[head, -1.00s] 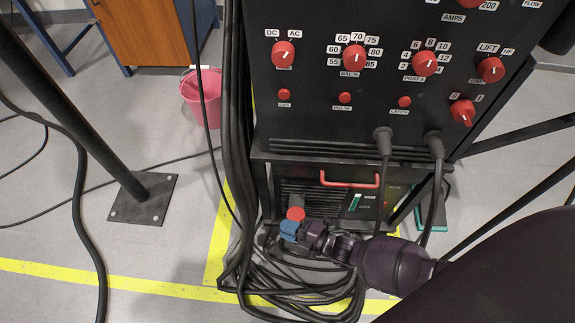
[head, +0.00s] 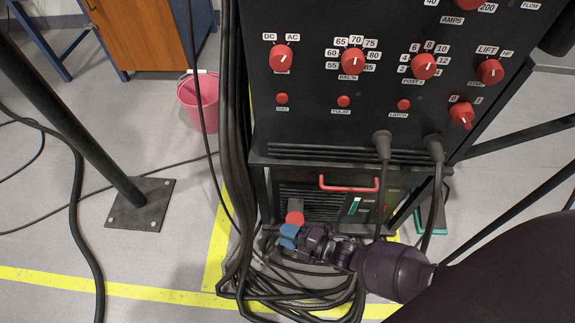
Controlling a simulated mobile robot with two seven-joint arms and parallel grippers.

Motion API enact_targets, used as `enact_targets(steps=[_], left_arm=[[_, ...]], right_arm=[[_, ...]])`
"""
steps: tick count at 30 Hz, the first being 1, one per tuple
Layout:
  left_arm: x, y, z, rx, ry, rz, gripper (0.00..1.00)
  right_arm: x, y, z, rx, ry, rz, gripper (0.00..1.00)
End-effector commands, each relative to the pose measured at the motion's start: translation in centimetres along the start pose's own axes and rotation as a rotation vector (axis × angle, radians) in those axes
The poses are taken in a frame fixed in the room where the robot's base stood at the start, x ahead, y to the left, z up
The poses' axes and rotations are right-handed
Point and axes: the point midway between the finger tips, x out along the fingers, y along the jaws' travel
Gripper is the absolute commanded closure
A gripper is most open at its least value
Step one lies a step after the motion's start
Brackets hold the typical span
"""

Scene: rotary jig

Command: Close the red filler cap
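The red filler cap (head: 295,218) shows low on the front of the lower unit, left of its red handle. My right gripper (head: 287,238), with blue fingers, is just below the cap in the picture. The fingers are small and partly merge with the cables behind, so I cannot tell whether they are open or shut, or whether they touch the cap. My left gripper is not in view.
The black welding machine (head: 335,115) with red knobs stands above the lower unit (head: 300,190). Its red handle (head: 349,188) is right of the cap. Thick cables hang at the left and coil on the floor. A pink bucket (head: 199,100) stands at the left.

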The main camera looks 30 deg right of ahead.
Motion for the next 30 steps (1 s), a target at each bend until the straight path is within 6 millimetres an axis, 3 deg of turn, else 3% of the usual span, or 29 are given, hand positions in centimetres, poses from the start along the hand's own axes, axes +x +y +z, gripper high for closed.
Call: enact_targets(steps=[8, 22, 30], left_arm=[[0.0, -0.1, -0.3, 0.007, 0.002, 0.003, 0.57], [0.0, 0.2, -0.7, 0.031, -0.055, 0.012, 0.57], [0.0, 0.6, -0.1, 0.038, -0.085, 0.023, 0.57]], right_arm=[[-0.6, 0.2, -0.1, -0.003, 0.003, 0.004, 0.67], [-8.3, 0.4, 0.0, -0.003, 0.001, 0.004, 0.67], [-10.6, 0.1, 0.0, -0.001, 0.001, 0.003, 0.67]])
